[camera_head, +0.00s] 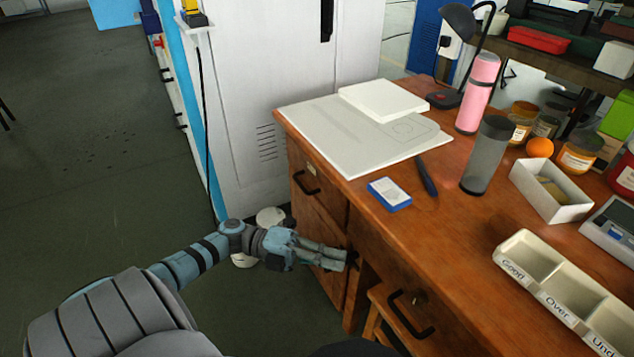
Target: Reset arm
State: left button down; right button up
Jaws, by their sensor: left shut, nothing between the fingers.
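My left arm comes in from the lower left and reaches right, low beside the wooden desk (330,275). My left gripper (350,260) is at the desk's front side, below the desktop, near the drawers. It is shut and holds nothing. Whether its tips touch the desk front I cannot tell. My right gripper is not in view.
The desktop carries a white board (330,135), a blue-and-white box (390,194), a dark pen (427,175), a grey tumbler (487,155), a pink bottle (478,93) and a labelled tray (525,255). A black drawer handle (410,318) sticks out. Open floor (90,170) lies left.

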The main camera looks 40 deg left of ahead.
pick_arm(q)
jog(key=v, duration=0.3)
jog(key=shift+s+a, duration=0.15)
